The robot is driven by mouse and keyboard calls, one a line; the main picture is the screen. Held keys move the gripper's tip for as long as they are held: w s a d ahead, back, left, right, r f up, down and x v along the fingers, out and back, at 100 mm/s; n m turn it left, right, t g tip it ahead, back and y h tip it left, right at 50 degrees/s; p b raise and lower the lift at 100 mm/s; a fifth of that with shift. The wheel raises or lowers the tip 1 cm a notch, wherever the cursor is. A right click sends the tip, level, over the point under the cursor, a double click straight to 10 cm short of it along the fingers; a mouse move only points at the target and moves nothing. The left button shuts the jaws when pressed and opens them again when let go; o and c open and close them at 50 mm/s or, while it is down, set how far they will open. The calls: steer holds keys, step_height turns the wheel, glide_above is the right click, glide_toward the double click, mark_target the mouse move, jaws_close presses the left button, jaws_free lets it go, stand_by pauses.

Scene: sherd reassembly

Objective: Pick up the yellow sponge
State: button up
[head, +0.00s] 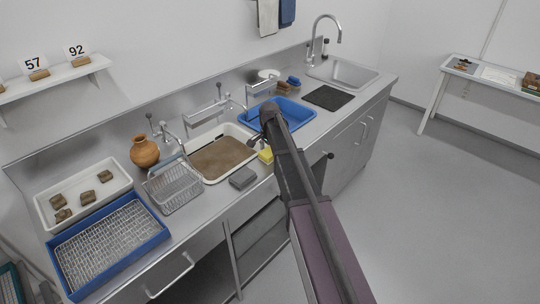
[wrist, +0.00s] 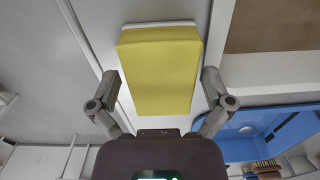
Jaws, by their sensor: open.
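The yellow sponge (head: 266,155) lies on the steel counter in the head view, by the front edge of the tray of brown sediment. My arm partly covers it there. In the wrist view the yellow sponge (wrist: 160,68) is a large block in the upper middle, with a white strip along its far edge. My gripper (wrist: 160,90) is open, with one finger on each side of the sponge's near part. I cannot tell whether the fingers touch it. In the head view my gripper (head: 257,142) is small and partly hidden by my arm.
A grey block (head: 243,178) lies left of the sponge on the counter. The white tray of brown sediment (head: 190,146) is behind it, and a blue basin (head: 303,118) is to the right. A wire rack (head: 172,190) stands further left. The counter's front edge is close.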

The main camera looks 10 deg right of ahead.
mark_target(270, 151)
steer(key=c, duration=0.8)
steer(key=shift+o, duration=0.2)
steer(key=shift+r, duration=0.2)
step_height(270, 151, up, 4)
steer(key=p, duration=0.4)
steer(key=shift+f, duration=0.2)
steer(key=s+d+r+p, duration=0.1)
steer(key=s, duration=1.5)
steer(key=shift+d, duration=0.4)
steer(key=o, duration=0.3)
steer(key=c, duration=0.3)
